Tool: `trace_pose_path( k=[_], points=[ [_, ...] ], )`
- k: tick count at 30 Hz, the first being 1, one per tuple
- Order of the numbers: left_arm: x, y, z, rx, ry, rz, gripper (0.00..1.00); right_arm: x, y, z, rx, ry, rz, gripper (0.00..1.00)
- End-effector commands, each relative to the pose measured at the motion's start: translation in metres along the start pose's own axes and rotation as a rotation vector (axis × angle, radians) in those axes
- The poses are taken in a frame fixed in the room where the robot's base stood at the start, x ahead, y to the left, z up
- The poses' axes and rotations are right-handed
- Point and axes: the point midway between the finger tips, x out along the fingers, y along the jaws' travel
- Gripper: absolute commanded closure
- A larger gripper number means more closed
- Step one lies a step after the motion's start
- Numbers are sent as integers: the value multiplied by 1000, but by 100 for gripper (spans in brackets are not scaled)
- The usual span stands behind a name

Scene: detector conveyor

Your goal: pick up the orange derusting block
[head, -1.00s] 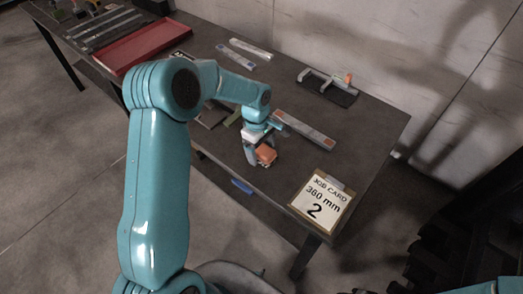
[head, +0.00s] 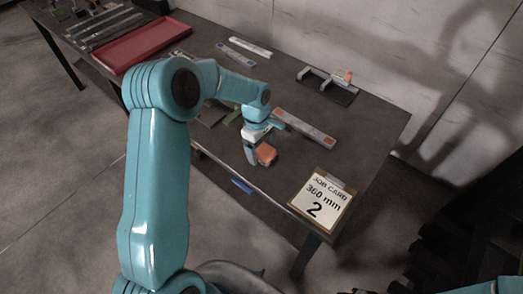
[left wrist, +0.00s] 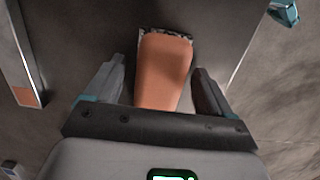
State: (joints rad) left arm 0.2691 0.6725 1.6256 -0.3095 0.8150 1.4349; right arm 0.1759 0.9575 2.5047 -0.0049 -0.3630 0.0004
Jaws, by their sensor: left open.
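The orange derusting block (head: 266,153) lies near the front edge of the dark table. It also shows in the left wrist view (left wrist: 163,72), with a grey, speckled strip along its far end. My left gripper (head: 259,158) is over it, pointing down and open. In the left wrist view, my left gripper's fingers (left wrist: 157,69) stand on either side of the block, with a gap visible on each side. Part of the block's near end is hidden by the gripper body. My right gripper does not show in the head view.
A long grey bar (head: 304,128) lies behind the block. A job card (head: 320,199) reading "360 mm 2" lies to the right. A grey fixture (head: 328,86) stands at the back. A red tray (head: 141,43) is at the far left.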

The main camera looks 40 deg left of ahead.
Motion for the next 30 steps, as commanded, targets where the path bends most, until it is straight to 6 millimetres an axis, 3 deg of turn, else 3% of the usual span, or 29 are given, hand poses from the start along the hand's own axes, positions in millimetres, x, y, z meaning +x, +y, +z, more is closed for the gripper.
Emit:
trace_pose_path(
  k=[2,7,8,17,22,26,30],
  points=[
    [0,0,0,0,0,0,17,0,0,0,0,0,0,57],
    [0,0,0,0,0,0,72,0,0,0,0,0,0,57],
    [0,0,0,0,0,0,75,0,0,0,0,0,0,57],
    [-3,0,0,0,0,0,75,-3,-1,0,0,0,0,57],
    [-14,1,1,0,2,3,75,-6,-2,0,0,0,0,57],
    [-44,2,5,0,2,8,75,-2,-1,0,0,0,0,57],
    [-89,2,11,0,2,9,75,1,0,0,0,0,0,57]
  ],
)
